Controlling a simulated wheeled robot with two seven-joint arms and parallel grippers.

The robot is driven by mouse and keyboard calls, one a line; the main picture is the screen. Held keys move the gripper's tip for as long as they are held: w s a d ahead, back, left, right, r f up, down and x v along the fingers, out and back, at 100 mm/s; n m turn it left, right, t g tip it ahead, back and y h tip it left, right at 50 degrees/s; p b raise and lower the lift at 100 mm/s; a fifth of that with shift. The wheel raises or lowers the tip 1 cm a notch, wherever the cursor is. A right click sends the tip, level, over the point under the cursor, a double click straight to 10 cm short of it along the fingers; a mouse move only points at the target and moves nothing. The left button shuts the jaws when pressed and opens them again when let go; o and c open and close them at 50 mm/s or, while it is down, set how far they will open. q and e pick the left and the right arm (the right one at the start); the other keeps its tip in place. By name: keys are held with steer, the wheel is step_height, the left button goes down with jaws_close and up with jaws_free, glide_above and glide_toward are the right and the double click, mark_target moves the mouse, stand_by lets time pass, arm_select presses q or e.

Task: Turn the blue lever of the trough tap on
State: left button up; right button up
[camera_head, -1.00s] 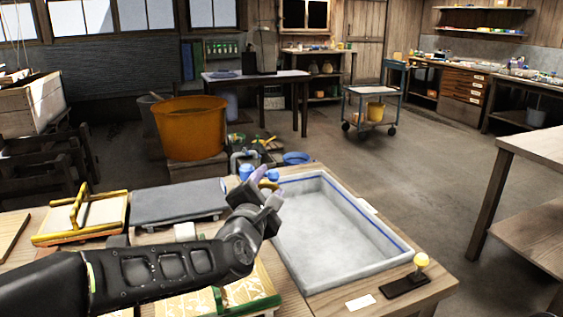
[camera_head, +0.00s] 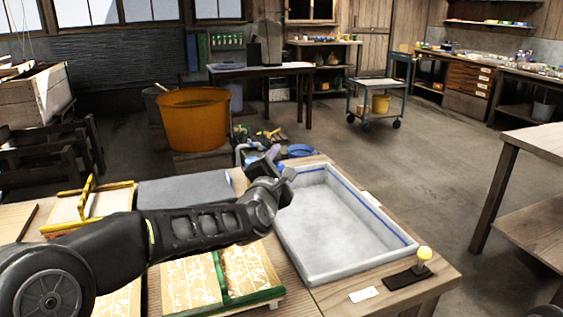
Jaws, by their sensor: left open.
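The trough (camera_head: 308,274) is a pale grey basin with a blue line inside its rim, set in the wooden bench. The tap's grey pipe (camera_head: 240,151) shows at the trough's far left corner. A small blue part beside it, probably the lever, is largely hidden behind my left gripper. My left gripper (camera_head: 279,164) is open and empty, over the trough's far left corner, close to the tap. I cannot tell whether it touches the lever. My right gripper is not in view.
A black base with a yellow knob (camera_head: 424,254) and a white card (camera_head: 365,294) lie at the bench's near right. Patterned panels (camera_head: 190,285) lie left of the trough under my left arm. An orange tub (camera_head: 194,120) and a blue bowl (camera_head: 300,151) are beyond the bench.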

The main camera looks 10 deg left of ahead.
arm_select(q)
jaws_close()
stand_by(0.6)
stand_by(0.9)
